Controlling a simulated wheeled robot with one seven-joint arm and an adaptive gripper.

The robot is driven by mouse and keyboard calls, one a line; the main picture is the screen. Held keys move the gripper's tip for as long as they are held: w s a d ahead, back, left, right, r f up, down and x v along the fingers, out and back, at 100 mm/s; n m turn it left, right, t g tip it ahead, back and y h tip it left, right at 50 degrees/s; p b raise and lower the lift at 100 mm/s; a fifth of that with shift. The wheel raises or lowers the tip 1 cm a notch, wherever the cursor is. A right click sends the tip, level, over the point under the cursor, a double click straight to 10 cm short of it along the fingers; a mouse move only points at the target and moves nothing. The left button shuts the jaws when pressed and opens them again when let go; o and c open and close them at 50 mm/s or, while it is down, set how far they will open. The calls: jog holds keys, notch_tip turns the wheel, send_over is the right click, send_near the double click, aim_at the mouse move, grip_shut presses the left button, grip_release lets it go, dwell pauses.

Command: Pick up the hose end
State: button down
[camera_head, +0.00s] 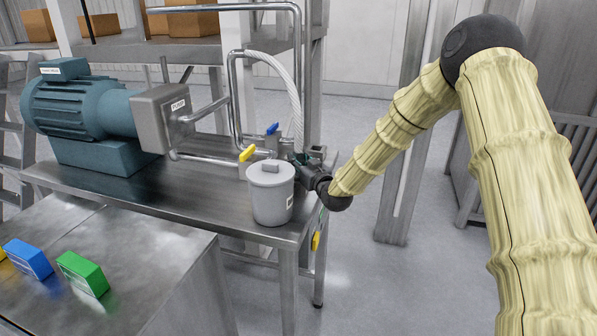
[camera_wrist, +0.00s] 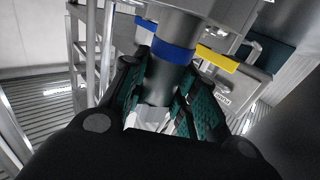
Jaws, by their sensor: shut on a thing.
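A pale ribbed hose (camera_head: 293,90) arches from the bent steel pipe and runs down to my gripper (camera_head: 304,163) at the right end of the steel table. In the wrist view, my gripper (camera_wrist: 160,92) has its green-lined fingers shut on a grey cylindrical hose end (camera_wrist: 158,83) with a blue band (camera_wrist: 173,52) just beyond the fingers. In the head view the hose end is mostly hidden by the gripper and the fittings. I cannot tell whether it is still seated on a fitting.
A lidded grey pot (camera_head: 271,200) stands close by on the table (camera_head: 150,197). A yellow handle (camera_head: 247,153) and a blue handle (camera_head: 272,129) sit on nearby piping. A teal motor with a pump (camera_head: 163,118) is at left. Blue (camera_head: 28,259) and green (camera_head: 83,273) blocks lie front left.

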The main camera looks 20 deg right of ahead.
jog(key=shift+r, duration=0.1)
notch_tip(320, 180, up, 9)
jog(key=b, duration=0.3)
jog(key=shift+r+b, duration=0.1)
jog(key=shift+b, duration=0.25)
notch_tip(320, 180, up, 6)
jog(key=p, duration=0.2)
jog(key=shift+r, duration=0.15)
dwell(0.4)
